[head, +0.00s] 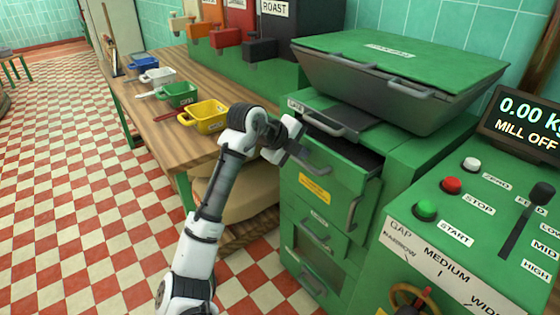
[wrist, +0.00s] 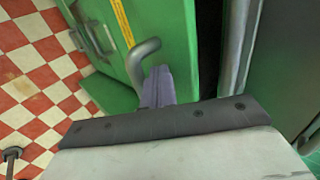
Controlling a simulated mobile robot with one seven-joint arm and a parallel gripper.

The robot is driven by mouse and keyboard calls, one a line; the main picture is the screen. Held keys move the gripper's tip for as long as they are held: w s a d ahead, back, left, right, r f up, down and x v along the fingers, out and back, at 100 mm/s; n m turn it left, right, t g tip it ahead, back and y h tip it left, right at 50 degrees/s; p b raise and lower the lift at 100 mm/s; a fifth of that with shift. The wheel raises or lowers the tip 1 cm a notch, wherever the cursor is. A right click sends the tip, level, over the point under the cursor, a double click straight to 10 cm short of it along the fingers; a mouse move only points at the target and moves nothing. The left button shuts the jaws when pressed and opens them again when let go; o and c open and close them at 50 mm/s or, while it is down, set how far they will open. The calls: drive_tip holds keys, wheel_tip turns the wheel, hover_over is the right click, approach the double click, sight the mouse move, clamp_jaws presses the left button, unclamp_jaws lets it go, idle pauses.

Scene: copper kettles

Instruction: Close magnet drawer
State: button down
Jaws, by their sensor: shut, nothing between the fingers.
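The green cabinet (head: 400,152) has an upper drawer (head: 335,173) that stands pulled out, with its dark inside showing at the top right. I take it to be the magnet drawer, but its label is not readable. My gripper (head: 297,152) is shut and empty at the upper left of that drawer's front. In the wrist view, my gripper (wrist: 157,87) is beside a curved grey handle (wrist: 142,57) on a green front. I cannot tell whether they touch. A dark gap (wrist: 208,45) lies right of this front.
A grey bin with a green lid (head: 400,60) stands on top of the cabinet. A wooden table (head: 165,110) with a yellow tray (head: 207,117) and other trays is at left. A control panel (head: 470,225) is at right. The checkered floor (head: 80,200) is open at left.

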sight(310, 140)
drive_tip(key=w+d, duration=0.1)
drive_tip(key=d, duration=0.1)
drive_tip(key=w+d, duration=0.2)
drive_tip(key=shift+r, duration=0.15)
idle(0.4)
